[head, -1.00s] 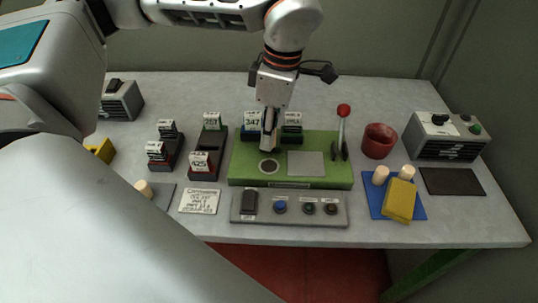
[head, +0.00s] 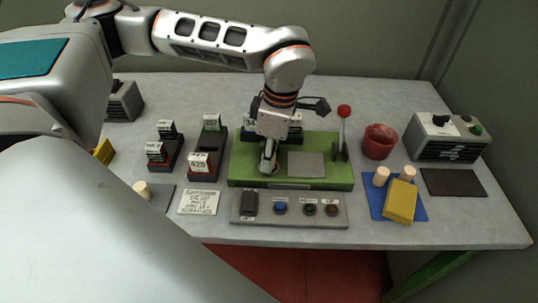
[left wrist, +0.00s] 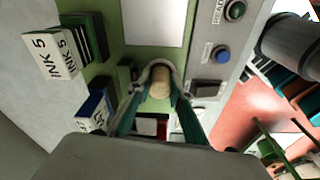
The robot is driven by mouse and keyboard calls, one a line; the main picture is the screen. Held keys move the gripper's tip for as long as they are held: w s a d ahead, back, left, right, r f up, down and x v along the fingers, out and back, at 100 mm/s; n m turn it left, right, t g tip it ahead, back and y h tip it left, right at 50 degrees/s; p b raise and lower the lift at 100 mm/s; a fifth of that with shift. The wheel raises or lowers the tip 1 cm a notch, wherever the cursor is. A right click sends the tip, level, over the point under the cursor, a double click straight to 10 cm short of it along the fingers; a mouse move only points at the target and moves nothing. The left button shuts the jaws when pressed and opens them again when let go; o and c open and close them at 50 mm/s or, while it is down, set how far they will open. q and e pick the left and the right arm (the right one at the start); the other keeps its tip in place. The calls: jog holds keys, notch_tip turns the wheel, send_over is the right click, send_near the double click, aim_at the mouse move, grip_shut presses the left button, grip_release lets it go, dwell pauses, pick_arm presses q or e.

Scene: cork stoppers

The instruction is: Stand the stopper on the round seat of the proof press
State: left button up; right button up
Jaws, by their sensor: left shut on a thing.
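My left gripper (head: 267,168) points down over the green proof press (head: 240,180), at the round seat's place. In the left wrist view its fingers (left wrist: 160,88) are shut on a pale cork stopper (left wrist: 160,83). The gripper hides the seat in the head view, and the held stopper is not clearly seen there. I cannot tell whether the stopper touches the seat. The press has a grey square plate (head: 306,164) right of the gripper and a lever with a red knob (head: 344,111). My right gripper is not in view.
A grey button panel (head: 290,220) lies in front of the press. Two more stoppers (head: 380,176) and a yellow block (head: 401,201) are on a blue mat (head: 377,208). A red cup (head: 379,141) stands behind them. Black label stands (head: 204,167) are to the left.

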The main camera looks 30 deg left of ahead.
pick_arm(q)
jog(key=o, duration=0.4)
jog(key=shift+f, duration=0.1)
notch_tip(320, 180, up, 12)
jog(key=d, duration=0.1)
jog(key=shift+w+d+p, duration=0.15)
jog(key=shift+w+p, duration=0.15)
dwell(0.5)
